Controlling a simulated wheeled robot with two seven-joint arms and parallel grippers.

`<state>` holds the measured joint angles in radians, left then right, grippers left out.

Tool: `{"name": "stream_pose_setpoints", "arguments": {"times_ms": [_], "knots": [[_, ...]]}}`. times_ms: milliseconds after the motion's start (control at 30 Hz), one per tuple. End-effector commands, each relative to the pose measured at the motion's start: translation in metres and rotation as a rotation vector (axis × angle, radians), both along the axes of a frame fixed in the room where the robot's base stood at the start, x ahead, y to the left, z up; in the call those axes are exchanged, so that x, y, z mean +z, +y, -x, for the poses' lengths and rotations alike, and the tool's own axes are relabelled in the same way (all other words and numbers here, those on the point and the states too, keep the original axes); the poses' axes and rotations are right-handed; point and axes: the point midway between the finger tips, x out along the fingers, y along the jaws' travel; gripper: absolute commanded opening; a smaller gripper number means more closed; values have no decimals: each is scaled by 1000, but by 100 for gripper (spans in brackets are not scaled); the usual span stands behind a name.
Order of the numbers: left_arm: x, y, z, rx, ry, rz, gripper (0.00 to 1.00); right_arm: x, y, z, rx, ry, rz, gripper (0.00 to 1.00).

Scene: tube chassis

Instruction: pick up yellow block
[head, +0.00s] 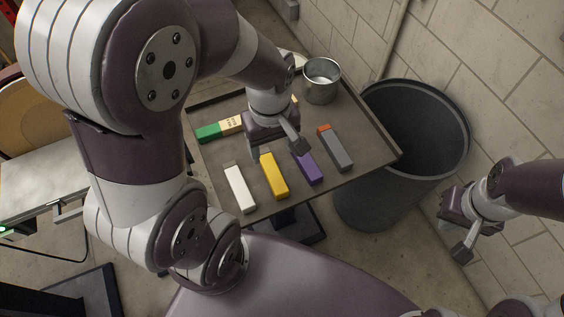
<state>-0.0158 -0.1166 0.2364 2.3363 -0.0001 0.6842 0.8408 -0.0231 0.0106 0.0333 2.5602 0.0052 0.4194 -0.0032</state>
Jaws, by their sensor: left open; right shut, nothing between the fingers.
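The yellow block (274,177) lies on the dark tray-like table (215,163), between a white block and a purple block. My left gripper (277,151) is open and empty. It hangs over the table at the far end of the yellow block, with one finger to each side. I cannot tell its exact height above the block. My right gripper (459,249) is shut and empty, off to the right, away from the table.
A white block (239,189), purple block (308,167), grey block with orange end (336,150) and green-and-cream block (209,132) lie around. A metal cup (321,82) stands at the back. A large dark bin (374,204) is right of the table, near the wall.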

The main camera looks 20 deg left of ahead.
Motion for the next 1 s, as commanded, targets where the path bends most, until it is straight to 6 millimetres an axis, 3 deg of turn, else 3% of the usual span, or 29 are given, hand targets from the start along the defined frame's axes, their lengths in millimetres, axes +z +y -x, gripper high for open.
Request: {"name": "stream_pose_setpoints", "arguments": {"times_ms": [200, 433, 600, 900, 933, 1000], "knots": [[-51, 0, 1, 7, 7, 0, 66, -10, 0, 0, 0, 0, 0, 0], [-81, 0, 0, 5, 6, 0, 66, -14, 0, 0, 0, 0, 0, 0], [-113, 1, -4, 5, 6, 0, 66, -19, 0, 0, 0, 0, 0, 0], [-123, 1, -5, 5, 1, -1, 66, -19, 0, 0, 0, 0, 0, 0], [-123, 1, -5, 5, 1, -1, 63, -19, 0, 0, 0, 0, 0, 0], [-123, 1, -5, 5, 1, -1, 40, -19, 0, 0, 0, 0, 0, 0]]}}
